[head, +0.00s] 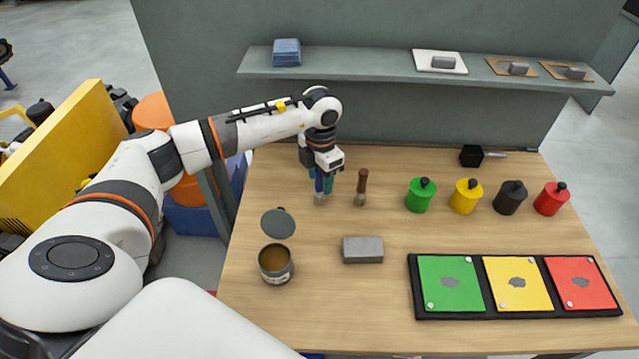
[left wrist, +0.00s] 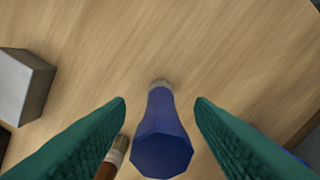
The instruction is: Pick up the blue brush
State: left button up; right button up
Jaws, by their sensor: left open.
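The blue brush (left wrist: 162,140) stands upright on the table, its pale bristles down, between the two green fingers of my left gripper (left wrist: 160,110) in the left wrist view. The fingers are open, with a gap on each side of the handle. In the head view my left gripper (head: 321,182) is over the blue brush (head: 319,187), which is partly hidden by the fingers. A brown-handled brush (head: 362,186) stands just to its right; it also shows at the bottom of the left wrist view (left wrist: 115,155). My right gripper is not in view.
An open can (head: 276,264) and its lid (head: 278,224) are nearer on the table, beside a grey block (head: 362,249). Green, yellow, black and red pots (head: 420,195) stand to the right. A tray (head: 414,290) holds coloured panels. A shelf (head: 370,69) runs behind.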

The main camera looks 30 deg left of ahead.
pick_arm(q)
jog(key=shift+f, duration=1.35)
grip_shut()
jog(key=shift+r, duration=0.1)
notch_tip(320, 180, up, 10)
jog(key=shift+f+b, duration=0.1)
jog(key=shift+b, duration=0.75)
